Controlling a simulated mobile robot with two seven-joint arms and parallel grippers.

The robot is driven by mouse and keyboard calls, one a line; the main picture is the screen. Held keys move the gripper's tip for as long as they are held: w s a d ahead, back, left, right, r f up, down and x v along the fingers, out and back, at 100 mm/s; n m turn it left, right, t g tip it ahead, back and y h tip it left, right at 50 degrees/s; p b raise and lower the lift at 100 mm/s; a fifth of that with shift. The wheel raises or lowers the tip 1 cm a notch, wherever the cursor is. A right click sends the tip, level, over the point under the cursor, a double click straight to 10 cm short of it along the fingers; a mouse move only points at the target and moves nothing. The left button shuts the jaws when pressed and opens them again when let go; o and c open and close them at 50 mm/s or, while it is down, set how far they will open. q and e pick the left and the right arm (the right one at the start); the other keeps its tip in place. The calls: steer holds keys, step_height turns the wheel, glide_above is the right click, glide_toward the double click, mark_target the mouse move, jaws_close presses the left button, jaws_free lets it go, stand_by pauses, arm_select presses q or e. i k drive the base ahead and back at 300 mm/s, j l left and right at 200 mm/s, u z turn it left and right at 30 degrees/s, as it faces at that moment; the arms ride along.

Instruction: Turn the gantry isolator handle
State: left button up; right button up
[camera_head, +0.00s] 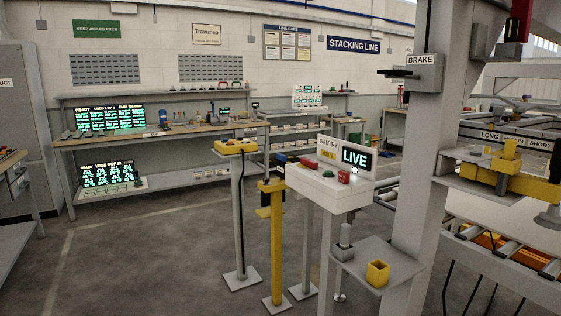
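The gantry console (318,192) is a white box on a grey post, right of centre. Its back panel carries a "GANTRY" label (328,146) with a yellow plate below it, and a lit screen (357,159) reading "LIVE". On top are a red block (344,176), a green button (328,173), another red part at the left (307,163) and a small pale round part under the screen. I cannot tell which of these is the isolator handle, or how it is turned. Neither of my grippers is in view.
A yellow control box (235,147) on a post and a yellow stand (272,240) are left of the console. A grey column (418,160) with a "BRAKE" box (411,72) and a roller conveyor (500,250) are at right. A low shelf holds a yellow cup (377,273). Floor at left is clear.

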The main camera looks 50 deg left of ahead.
mark_target(306, 161)
steer(key=u, duration=1.45)
steer(key=i+j+z, duration=0.1)
steer(key=z, duration=0.35)
steer(key=i+j+z, duration=0.15)
steer(key=z, duration=0.25)
steer(key=i+j+z, duration=0.2)
steer(key=j, duration=0.15)
steer(key=j+z, duration=0.25)
steer(key=i+j+z, duration=0.1)
steer(key=j, duration=0.3)
steer(key=i+j, duration=0.15)
steer(key=j, duration=0.25)
steer(key=i+j+z, duration=0.15)
steer(key=j, duration=0.25)
steer(key=j+z, duration=0.1)
steer(key=j, duration=0.3)
steer(key=i+j, duration=0.1)
steer(key=j, duration=0.4)
steer(key=i+j, duration=0.1)
steer(key=j, duration=0.45)
steer(key=i+j, duration=0.1)
steer(key=j, duration=0.4)
